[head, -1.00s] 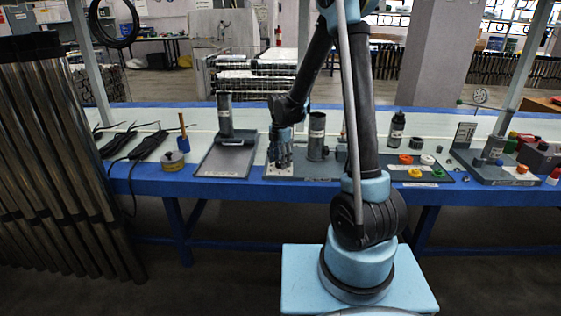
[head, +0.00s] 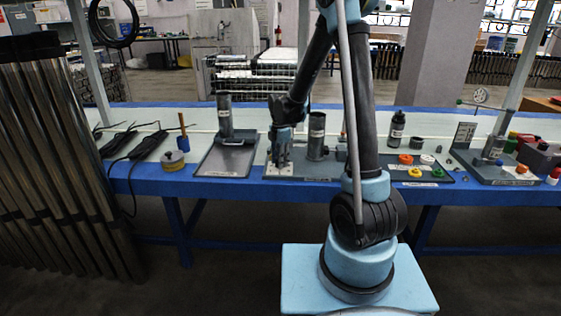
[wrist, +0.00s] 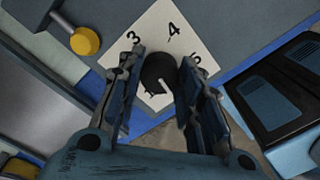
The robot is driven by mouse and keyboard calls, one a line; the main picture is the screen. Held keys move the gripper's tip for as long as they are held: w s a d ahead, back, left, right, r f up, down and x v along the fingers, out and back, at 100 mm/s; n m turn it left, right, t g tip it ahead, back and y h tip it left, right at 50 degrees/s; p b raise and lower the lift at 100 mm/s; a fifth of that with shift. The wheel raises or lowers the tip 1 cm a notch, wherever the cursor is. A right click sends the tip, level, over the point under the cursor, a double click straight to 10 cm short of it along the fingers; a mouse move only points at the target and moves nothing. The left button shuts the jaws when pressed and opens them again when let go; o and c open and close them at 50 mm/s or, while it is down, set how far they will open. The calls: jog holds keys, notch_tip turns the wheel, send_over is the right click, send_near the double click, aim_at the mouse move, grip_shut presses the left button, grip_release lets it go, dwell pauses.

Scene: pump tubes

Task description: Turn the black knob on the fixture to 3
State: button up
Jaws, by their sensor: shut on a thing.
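The black knob (wrist: 158,72) sits on a white dial plate (wrist: 148,37) in the wrist view. The printed 3 is at upper left, the 4 at the top and the 5 at right, partly behind a finger. A short white mark shows on the knob's lower side, near the plate's lower corner. My gripper (wrist: 158,75) has one finger on each side of the knob and is shut on it. In the head view my gripper (head: 281,160) points down at the fixture (head: 315,168), and the knob is hidden there.
A yellow knob on a dark stem (wrist: 85,41) is at upper left in the wrist view. A plate with an upright cylinder (head: 226,160) stands left of the fixture. A board with coloured rings (head: 418,174) lies to the right, near a black bottle (head: 397,128).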

jog(key=m, duration=0.4)
jog(key=shift+w+m, duration=0.1)
jog(key=shift+m, duration=0.2)
jog(key=m, duration=0.4)
jog(key=shift+m, duration=0.3)
jog(key=m, duration=1.1)
jog(key=shift+m, duration=0.3)
jog(key=m, duration=0.4)
jog(key=shift+m, duration=0.3)
jog(key=m, duration=0.4)
jog(key=shift+m, duration=0.3)
jog(key=shift+w+m, duration=0.1)
jog(key=shift+m, duration=1.8)
